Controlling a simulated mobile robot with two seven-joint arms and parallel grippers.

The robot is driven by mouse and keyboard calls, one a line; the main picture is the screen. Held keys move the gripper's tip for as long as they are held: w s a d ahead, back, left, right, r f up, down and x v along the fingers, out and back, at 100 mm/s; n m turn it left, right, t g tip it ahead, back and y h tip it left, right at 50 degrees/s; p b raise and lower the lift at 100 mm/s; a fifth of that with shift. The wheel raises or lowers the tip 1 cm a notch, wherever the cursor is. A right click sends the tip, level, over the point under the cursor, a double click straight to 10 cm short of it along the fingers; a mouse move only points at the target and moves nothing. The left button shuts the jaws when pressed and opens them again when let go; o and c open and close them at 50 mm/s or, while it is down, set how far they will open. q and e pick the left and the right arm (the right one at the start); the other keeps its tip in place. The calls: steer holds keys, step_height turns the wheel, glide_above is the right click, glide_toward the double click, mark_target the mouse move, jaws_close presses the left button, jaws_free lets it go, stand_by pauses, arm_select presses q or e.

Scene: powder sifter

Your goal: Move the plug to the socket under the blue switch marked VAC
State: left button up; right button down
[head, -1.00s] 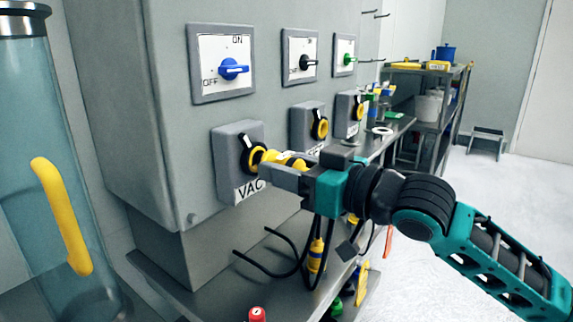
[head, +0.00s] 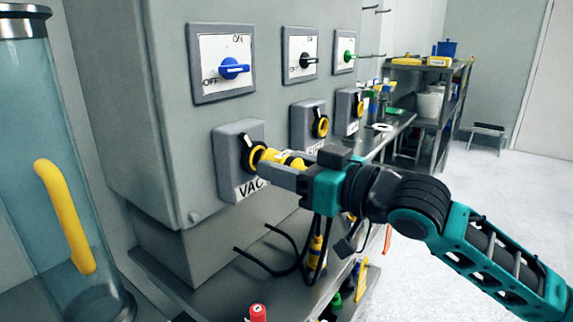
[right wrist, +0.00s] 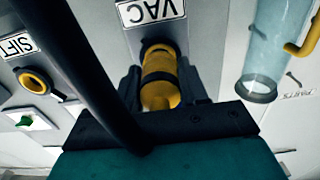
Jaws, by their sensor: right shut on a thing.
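The blue switch (head: 233,68) sits on a white plate on the grey cabinet. Below it is the socket box (head: 228,150) marked VAC, with a yellow-ringed socket (head: 254,157) under a black flap. My right gripper (head: 283,170) is shut on the yellow plug (head: 290,160), right at this socket. In the right wrist view the plug (right wrist: 159,88) lies between my fingers, its far end at the socket under the upside-down VAC label (right wrist: 151,11). I cannot tell how deep it sits. My left gripper is not in view.
Two more switches, black (head: 307,61) and green (head: 348,56), have their own sockets (head: 320,126) to the right. A clear cylinder with a yellow handle (head: 64,215) stands at left. Black cables and another yellow connector (head: 315,252) hang below my gripper over the bench.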

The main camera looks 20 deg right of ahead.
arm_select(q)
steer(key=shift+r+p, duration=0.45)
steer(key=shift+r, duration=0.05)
arm_select(e)
steer(key=shift+x, duration=0.8)
steer(key=c, duration=0.5)
jaws_free()
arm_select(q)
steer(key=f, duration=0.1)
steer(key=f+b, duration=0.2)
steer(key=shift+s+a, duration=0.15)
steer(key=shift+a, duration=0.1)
arm_select(e)
steer(key=v, duration=1.3)
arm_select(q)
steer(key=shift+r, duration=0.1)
